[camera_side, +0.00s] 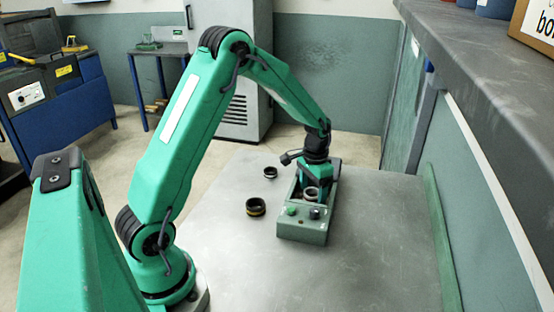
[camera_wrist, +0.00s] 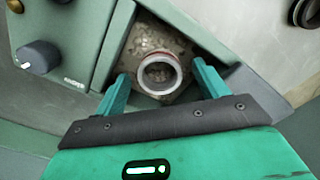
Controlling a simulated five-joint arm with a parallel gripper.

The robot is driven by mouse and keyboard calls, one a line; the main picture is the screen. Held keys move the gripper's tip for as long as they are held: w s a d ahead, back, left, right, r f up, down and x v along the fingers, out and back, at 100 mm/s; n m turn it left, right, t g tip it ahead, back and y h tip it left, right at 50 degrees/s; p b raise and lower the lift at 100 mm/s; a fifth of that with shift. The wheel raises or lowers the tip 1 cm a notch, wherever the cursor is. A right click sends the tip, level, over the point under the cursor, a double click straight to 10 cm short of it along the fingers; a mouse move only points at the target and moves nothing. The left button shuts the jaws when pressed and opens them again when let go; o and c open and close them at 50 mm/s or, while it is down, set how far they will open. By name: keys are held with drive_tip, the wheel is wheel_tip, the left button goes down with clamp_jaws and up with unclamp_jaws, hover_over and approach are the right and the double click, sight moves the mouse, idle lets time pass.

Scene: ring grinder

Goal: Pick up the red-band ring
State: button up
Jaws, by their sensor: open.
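The red-band ring (camera_wrist: 160,89) is pale metal with a thin red band near its rim. In the wrist view it sits on the speckled, dirty floor of the grinder's square recess. It also shows in the side view (camera_side: 311,191), inside the green-grey grinder box (camera_side: 301,232), partly hidden by my gripper. My gripper (camera_wrist: 161,70) is open, with one green finger on each side of the ring and visible gaps between. In the side view my gripper (camera_side: 315,180) is low over the recess.
The recess walls (camera_wrist: 117,45) stand close around the fingers. A black knob (camera_wrist: 38,57) is on the grinder's panel. A dark ring with a yellow band (camera_side: 256,207) and a smaller dark ring (camera_side: 270,173) lie left on the grey table (camera_side: 370,260). The table's right side is clear.

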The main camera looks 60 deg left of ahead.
idle(0.4)
drive_tip(key=c, duration=1.2)
drive_tip(key=shift+r, duration=0.15)
drive_tip(key=shift+r, duration=0.5)
drive_tip(key=r, duration=0.3)
drive_tip(key=shift+d+r, duration=0.15)
drive_tip(key=shift+d, duration=0.15)
drive_tip(key=s+d+r, duration=0.1)
drive_tip(key=d+r, duration=0.1)
drive_tip(key=d, duration=0.1)
drive_tip(key=s+d+r, duration=0.1)
drive_tip(key=d+r, duration=0.1)
drive_tip(key=d, duration=0.2)
drive_tip(key=s+d+r, duration=0.1)
drive_tip(key=d+r, duration=0.1)
drive_tip(key=d, duration=0.1)
drive_tip(key=shift+s+d+r, duration=0.2)
drive_tip(key=shift+d, duration=0.1)
